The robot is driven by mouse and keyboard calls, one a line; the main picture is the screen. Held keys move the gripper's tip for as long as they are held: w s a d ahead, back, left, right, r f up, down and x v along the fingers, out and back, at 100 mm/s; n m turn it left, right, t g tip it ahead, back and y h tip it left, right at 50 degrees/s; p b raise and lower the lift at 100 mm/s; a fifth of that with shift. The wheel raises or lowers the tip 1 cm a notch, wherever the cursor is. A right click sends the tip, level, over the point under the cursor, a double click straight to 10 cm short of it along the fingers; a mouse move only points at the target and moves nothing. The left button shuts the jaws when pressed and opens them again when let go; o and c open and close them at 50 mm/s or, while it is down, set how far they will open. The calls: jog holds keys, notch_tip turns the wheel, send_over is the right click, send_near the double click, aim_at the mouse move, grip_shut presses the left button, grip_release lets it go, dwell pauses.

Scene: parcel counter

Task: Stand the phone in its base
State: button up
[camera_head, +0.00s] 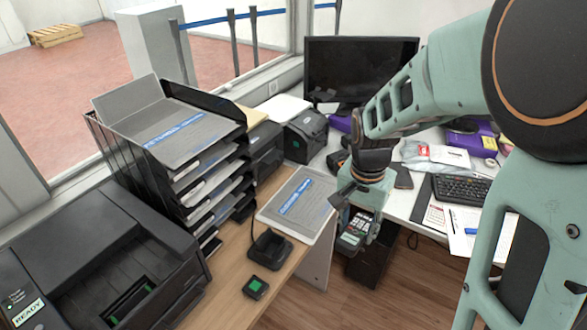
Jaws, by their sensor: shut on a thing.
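The phone (355,232), a dark handset with a keypad and light screen, is in my gripper (361,217), which is shut on it. It hangs tilted past the right edge of the wooden counter, above the floor. My fingers hide part of it. The base (269,250), a black cradle with a cable at its back, stands on the counter to the left of the phone. The base looks empty, and the phone is apart from it.
A tall black tray stack (170,150) and a printer (100,265) crowd the left. A monitor (358,75) and keyboard (462,190) are on the white desk.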

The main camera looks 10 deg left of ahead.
jog(key=s+a+f+m+g+y, duration=0.2)
jog(key=a+m+y, duration=0.85)
jog(key=a, duration=0.55)
jog(key=w+a+f+m+t+y+b, duration=0.2)
jog(key=w+a+f+m+t+b, duration=0.1)
jog(key=w+a+m+t, duration=0.1)
jog(key=shift+w+f+m+t+b, duration=0.15)
jog(key=shift+w+m+t+b, duration=0.35)
jog(key=shift+m, duration=0.75)
jog(key=shift+s+f+y+b, duration=0.15)
jog(key=shift+y+b, duration=0.2)
jog(key=shift+b, duration=0.75)
jog(key=shift+s+d, duration=0.1)
jog(key=shift+d, duration=0.25)
jog(key=shift+f+b, duration=0.15)
jog(key=shift+b, duration=0.15)
jog(key=shift+f+b, duration=0.75)
